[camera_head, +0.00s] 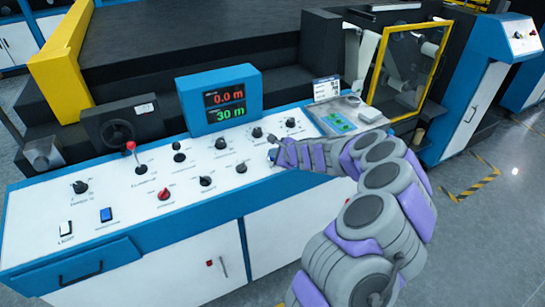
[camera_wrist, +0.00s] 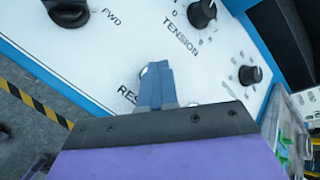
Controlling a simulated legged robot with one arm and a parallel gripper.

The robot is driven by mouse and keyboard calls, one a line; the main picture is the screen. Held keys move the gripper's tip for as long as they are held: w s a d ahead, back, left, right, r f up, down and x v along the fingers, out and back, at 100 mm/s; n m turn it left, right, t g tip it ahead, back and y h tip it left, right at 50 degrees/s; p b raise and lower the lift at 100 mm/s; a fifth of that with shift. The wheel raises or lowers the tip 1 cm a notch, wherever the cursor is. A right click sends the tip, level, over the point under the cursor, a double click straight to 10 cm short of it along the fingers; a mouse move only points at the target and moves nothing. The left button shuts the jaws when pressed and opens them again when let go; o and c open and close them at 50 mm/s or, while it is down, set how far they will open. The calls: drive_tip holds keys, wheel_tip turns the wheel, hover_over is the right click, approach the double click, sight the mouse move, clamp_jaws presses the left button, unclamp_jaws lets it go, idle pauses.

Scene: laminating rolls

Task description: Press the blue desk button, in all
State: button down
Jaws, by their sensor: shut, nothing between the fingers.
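The white control desk (camera_head: 130,250) carries knobs, switches and buttons. I cannot tell whether the tip touches or presses the button.
Knobs stand close to my fingers, including the TENSION knob (camera_wrist: 201,13) and another black knob (camera_wrist: 250,75). A blue display (camera_head: 222,101) reading 0.0 m and 30 m rises behind. A yellow-framed guard (camera_head: 408,70) is at the back right.

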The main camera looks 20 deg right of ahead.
drive_tip(key=shift+s+r+p, duration=0.1)
drive_tip(key=shift+r+p, duration=0.5)
drive_tip(key=shift+r, duration=0.1)
drive_tip(key=r+p, duration=0.3)
drive_tip(key=s+r+p, duration=0.1)
drive_tip(key=r, duration=0.1)
drive_tip(key=shift+f, duration=0.1)
idle(0.8)
